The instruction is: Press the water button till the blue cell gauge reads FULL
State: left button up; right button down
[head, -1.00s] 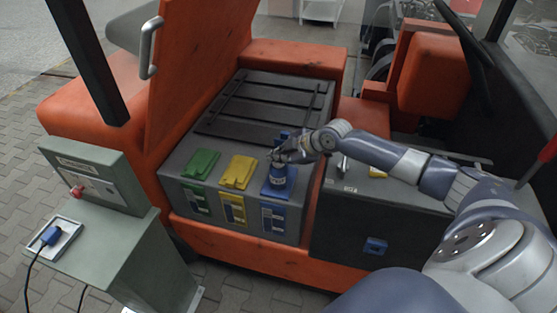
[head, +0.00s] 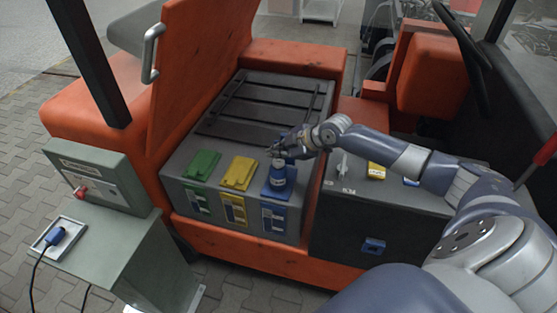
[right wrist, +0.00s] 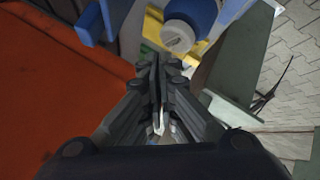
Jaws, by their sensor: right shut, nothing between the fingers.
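I cannot identify the water button. My left gripper is out of view.
Green (head: 203,165) and yellow (head: 239,173) lids lie left of the bottle. The raised orange cover (head: 190,75) stands behind them. A grey-green cabinet (head: 115,245) is at the left. A dark deck (head: 345,225) lies right of the box.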

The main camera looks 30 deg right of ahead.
aim_at(277, 164)
jog(key=shift+r, duration=0.1)
notch_tip(277, 164, up, 5)
jog(key=p, duration=0.4)
jog(key=shift+f, duration=0.2)
dwell(0.6)
